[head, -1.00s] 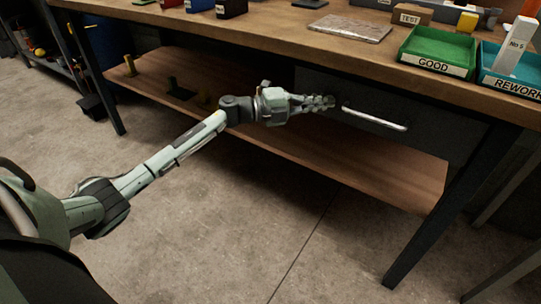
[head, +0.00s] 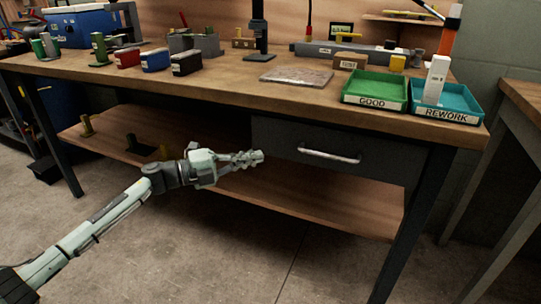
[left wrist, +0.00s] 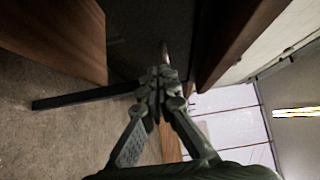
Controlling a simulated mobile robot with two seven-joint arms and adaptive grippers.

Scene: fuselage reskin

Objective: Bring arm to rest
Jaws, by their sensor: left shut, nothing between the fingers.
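My left arm comes in from the lower left in the head view, and its left gripper (head: 252,157) is in front of the workbench, just left of the drawer handle (head: 329,156). The gripper's fingers are together and hold nothing. In the left wrist view the shut fingers (left wrist: 162,78) point toward the dark drawer front, with part of the handle (left wrist: 165,52) showing beyond the tips. The gripper looks apart from the handle. The drawer (head: 375,165) appears closed. My right gripper is not in view.
The workbench (head: 225,90) carries a green GOOD tray (head: 373,103), a teal REWORK tray (head: 446,118), a flat plate (head: 297,76) and several small bins. A lower shelf (head: 300,205) runs under it. Bench legs stand at both sides. The floor in front is clear.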

